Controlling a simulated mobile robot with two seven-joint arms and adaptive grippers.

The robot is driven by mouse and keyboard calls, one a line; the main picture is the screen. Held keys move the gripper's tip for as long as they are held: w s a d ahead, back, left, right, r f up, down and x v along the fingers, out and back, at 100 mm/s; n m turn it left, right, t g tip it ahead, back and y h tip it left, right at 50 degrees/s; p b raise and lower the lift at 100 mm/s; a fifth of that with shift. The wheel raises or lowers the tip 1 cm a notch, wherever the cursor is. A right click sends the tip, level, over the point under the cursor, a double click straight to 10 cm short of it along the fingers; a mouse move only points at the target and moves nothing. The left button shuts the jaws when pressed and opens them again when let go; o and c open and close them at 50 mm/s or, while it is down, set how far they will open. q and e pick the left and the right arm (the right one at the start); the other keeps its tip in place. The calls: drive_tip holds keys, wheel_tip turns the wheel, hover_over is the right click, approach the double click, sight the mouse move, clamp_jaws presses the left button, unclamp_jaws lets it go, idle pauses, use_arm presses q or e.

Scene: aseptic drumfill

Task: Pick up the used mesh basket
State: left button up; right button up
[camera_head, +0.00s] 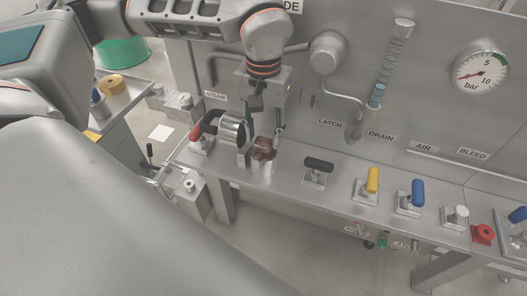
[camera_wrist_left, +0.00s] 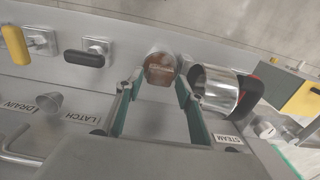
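The used mesh basket (camera_head: 263,157) is a small metal cylinder with brown, stained contents, upright on the steel ledge. In the left wrist view the basket (camera_wrist_left: 160,69) shows its brown open top just beyond and between the fingertips. My left gripper (camera_head: 262,138) points down over the basket; in its wrist view the gripper (camera_wrist_left: 153,88) has its two fingers spread wide, with nothing clearly held. Whether a finger touches the basket cannot be told. My right gripper is not in view.
A shiny steel cup (camera_head: 232,128) with a black handle stands close to the left of the basket. A black handle (camera_head: 319,163), a yellow lever (camera_head: 372,180) and a blue lever (camera_head: 417,193) stand to the right. The steel panel with a gauge (camera_head: 481,72) rises behind.

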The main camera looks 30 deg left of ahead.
sight(264, 140)
use_arm(q)
drive_tip(key=shift+f, duration=1.55)
drive_tip(key=shift+c, duration=0.5)
drive_tip(key=c, duration=0.9)
drive_tip(key=shift+o, duration=0.2)
drive_tip(key=shift+w, duration=0.1)
drive_tip(key=shift+r, duration=0.15)
